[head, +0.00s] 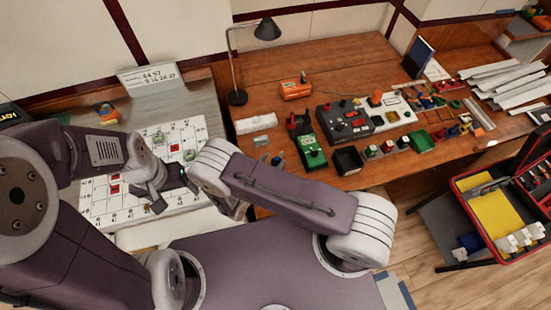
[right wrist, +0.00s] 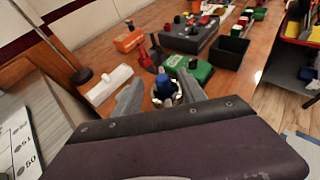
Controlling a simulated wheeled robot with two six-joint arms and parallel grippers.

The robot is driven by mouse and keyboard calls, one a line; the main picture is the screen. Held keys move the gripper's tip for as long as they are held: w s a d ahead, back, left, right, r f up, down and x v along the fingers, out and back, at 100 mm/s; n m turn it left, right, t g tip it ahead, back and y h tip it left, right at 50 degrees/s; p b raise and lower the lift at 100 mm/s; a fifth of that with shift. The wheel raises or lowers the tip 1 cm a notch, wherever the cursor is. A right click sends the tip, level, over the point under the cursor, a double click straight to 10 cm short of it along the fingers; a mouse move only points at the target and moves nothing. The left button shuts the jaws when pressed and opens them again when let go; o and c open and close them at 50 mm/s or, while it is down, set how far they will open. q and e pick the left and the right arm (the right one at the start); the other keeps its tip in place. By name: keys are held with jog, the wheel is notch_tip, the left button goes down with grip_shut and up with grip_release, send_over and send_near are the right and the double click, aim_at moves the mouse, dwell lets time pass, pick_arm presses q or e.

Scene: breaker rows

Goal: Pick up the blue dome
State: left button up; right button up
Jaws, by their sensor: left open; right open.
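The blue dome (right wrist: 164,85) sits on a pale, shiny base on the wooden desk, just in front of a green box (right wrist: 196,72). In the right wrist view my right gripper (right wrist: 160,95) is open, with one finger on each side of the dome in the picture. I cannot tell how deep the dome is between them. In the head view a small bluish piece (head: 277,161) beside the green box looks like the dome; my right arm hides my right gripper there. My left gripper (head: 172,184) is open above the white board (head: 208,134).
A white block (head: 256,122) and a grey control box (head: 346,120) stand near the dome. A black open bin (head: 348,160) is right of the green box. A desk lamp (head: 238,97) and an orange box (head: 296,88) stand behind.

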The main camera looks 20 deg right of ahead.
aim_at(281, 155)
jog(key=shift+w+d+f, duration=0.15)
jog(key=shift+w+d, duration=0.05)
jog(key=shift+w, duration=0.1)
jog(key=shift+w+d+f+p, duration=0.2)
jog(key=shift+w+d+p, duration=0.15)
jog(key=shift+d+p, duration=0.25)
jog(key=shift+w+d+f+p, duration=0.2)
jog(key=shift+w+d+p, duration=0.2)
jog(key=shift+d, duration=0.25)
jog(key=shift+f+x, duration=0.2)
jog(key=shift+x, duration=0.85)
jog(key=shift+w+a+f, duration=0.15)
jog(key=shift+w, duration=0.05)
jog(key=shift+s, duration=0.1)
grip_shut()
